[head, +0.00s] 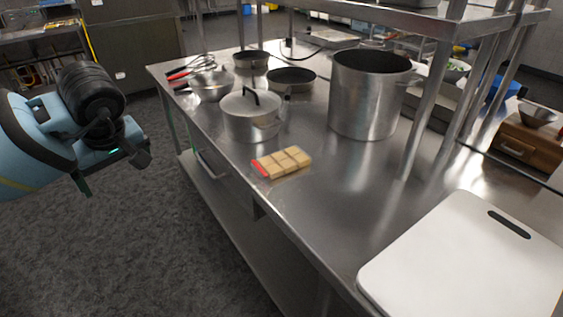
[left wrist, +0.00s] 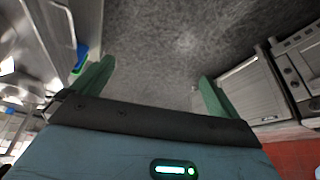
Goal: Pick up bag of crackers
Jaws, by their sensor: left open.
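The bag of crackers (head: 282,162) lies flat on the steel table near its front edge in the head view. It shows tan squares and a red strip at its left end. My left gripper (head: 112,184) hangs in the air at the left of the head view, off the table and well apart from the bag. In the left wrist view its two green fingers (left wrist: 152,85) are spread with nothing between them but the distant floor. The bag is not clear in the left wrist view. My right gripper is in neither view.
A lidded pot (head: 251,122) stands just behind the bag, with a tall stockpot (head: 367,100) to the right. A white cutting board (head: 440,262) lies at the near right. A shelf post (head: 424,110) rises from the table. Bare steel lies between bag and board.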

